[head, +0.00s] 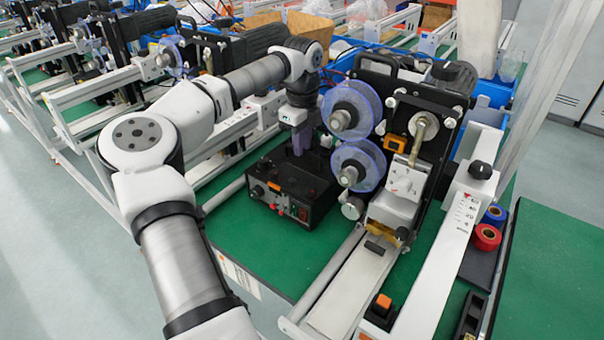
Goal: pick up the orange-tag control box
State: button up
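A black control box (292,188) sits on the green table left of the near coder machine. My arm reaches over from the left, and my gripper (299,143) points down at the top of the box. Its fingertips are small and dark against the box, so I cannot tell whether they touch it or how far apart they are.
The coder machine (408,165) with two translucent blue reels (352,108) stands close right of the box. White rails (350,290) run in front. Red and blue ribbon rolls (487,237) lie at the right. Green table (250,240) is bare before the box.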

aim_at(310, 161)
jog(key=shift+f+p, duration=0.3)
jog(key=shift+f, duration=1.25)
grip_shut()
jog(key=shift+w+r, duration=0.1)
jog(key=shift+r, duration=0.1)
